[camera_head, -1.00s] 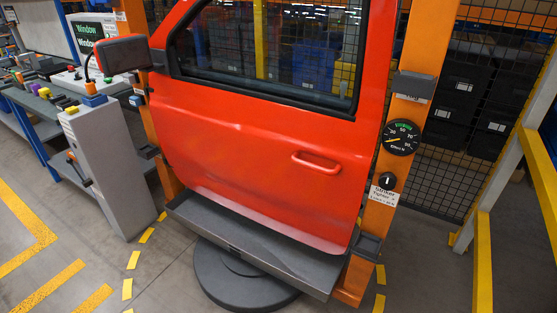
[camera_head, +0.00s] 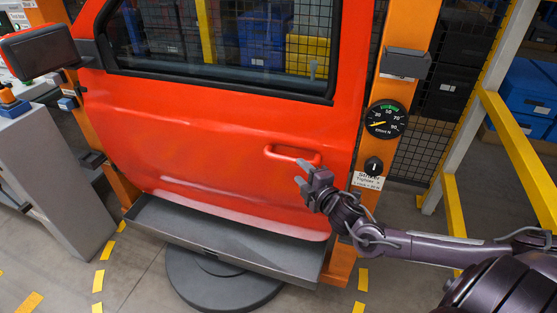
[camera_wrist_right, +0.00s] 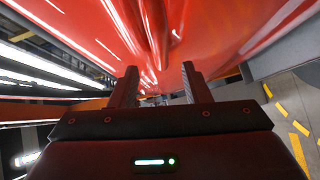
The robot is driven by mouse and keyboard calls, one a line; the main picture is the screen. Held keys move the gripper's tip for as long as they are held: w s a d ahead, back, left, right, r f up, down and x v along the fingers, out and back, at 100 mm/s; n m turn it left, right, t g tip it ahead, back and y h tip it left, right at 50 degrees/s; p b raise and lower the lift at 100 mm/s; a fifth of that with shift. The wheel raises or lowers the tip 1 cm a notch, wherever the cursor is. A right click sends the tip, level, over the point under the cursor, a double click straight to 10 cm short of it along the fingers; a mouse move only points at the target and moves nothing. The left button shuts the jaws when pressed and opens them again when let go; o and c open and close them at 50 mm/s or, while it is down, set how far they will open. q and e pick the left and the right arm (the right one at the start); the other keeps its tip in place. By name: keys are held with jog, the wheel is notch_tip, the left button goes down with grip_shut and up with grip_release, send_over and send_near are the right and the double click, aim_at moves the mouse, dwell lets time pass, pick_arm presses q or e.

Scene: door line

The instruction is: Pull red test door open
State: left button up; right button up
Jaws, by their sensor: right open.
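The red test door (camera_head: 215,135) stands in an orange frame above a grey sill tray and looks shut. Its red pull handle (camera_head: 292,156) is on the right part of the panel. My right gripper (camera_head: 304,174) is open and empty, just below and in front of the right end of the handle. In the right wrist view, the two fingers (camera_wrist_right: 159,88) are spread and point at the red door surface (camera_wrist_right: 215,35). No contact with the handle can be made out. My left gripper is not in view.
A round gauge (camera_head: 386,119) and a black knob (camera_head: 373,166) sit on the orange post (camera_head: 408,45) right of the door. A grey tray (camera_head: 230,243) juts out below the door. A yellow railing (camera_head: 515,145) stands at right, a grey cabinet (camera_head: 50,190) at left.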

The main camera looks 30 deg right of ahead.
aim_at(292, 163)
jog(key=w, duration=0.4)
jog(key=w+f, duration=0.1)
jog(key=w, duration=0.1)
jog(key=shift+w+d, duration=0.25)
grip_shut()
